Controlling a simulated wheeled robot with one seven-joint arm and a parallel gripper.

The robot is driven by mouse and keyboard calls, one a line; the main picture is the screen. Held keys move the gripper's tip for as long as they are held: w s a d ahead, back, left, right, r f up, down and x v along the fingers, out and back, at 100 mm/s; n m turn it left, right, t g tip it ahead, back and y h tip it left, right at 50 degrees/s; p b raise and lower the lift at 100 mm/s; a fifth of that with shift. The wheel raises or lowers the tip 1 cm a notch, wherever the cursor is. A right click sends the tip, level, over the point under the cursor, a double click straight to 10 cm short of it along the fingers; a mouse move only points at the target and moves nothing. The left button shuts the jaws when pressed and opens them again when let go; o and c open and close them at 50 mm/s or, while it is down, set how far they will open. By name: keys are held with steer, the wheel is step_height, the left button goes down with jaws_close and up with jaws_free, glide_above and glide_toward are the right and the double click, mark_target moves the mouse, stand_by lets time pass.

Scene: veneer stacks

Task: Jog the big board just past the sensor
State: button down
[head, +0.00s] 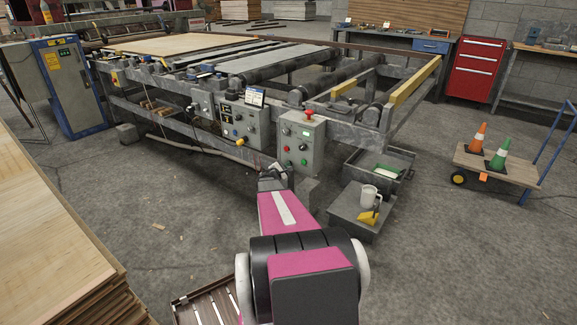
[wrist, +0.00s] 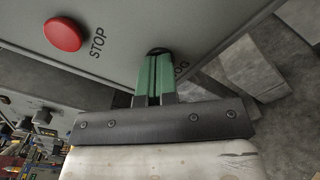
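The big board (head: 160,44), a pale wood sheet, lies flat at the left part of the long roller machine (head: 240,65). I cannot pick out the sensor for certain. A grey control box (head: 305,135) with red and green buttons stands at the machine's front. My gripper (head: 273,170) is low at this box, partly hidden by my arm. In the wrist view my gripper (wrist: 158,72) has its green fingers together, tips at the panel by a partly covered label ending "OG". A red button (wrist: 63,34) marked STOP is to the left.
A second control box (head: 243,118) is left of the first. A grey bin with a white jug (head: 369,194) stands right of my arm. A wood stack (head: 45,245) is at left. A cart with cones (head: 500,170) is at right. The floor between is mostly clear.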

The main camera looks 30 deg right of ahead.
steer(key=shift+a, duration=0.1)
steer(key=v, duration=0.7)
stand_by(0.4)
steer(key=s+a+r+m+g+y, duration=0.2)
steer(key=s+a+m+y, duration=0.2)
steer(key=a, duration=0.9)
steer(key=s+a+r+m+g+y, duration=0.2)
steer(key=s+a+m+y, duration=0.3)
steer(key=s+a, duration=0.6)
steer(key=s+a+r+m+g+y, duration=0.2)
steer(key=s+a+m+y, duration=0.2)
steer(key=a, duration=1.1)
steer(key=s+y, duration=0.3)
steer(key=shift+s+g+y, duration=0.3)
steer(key=shift+g, duration=0.1)
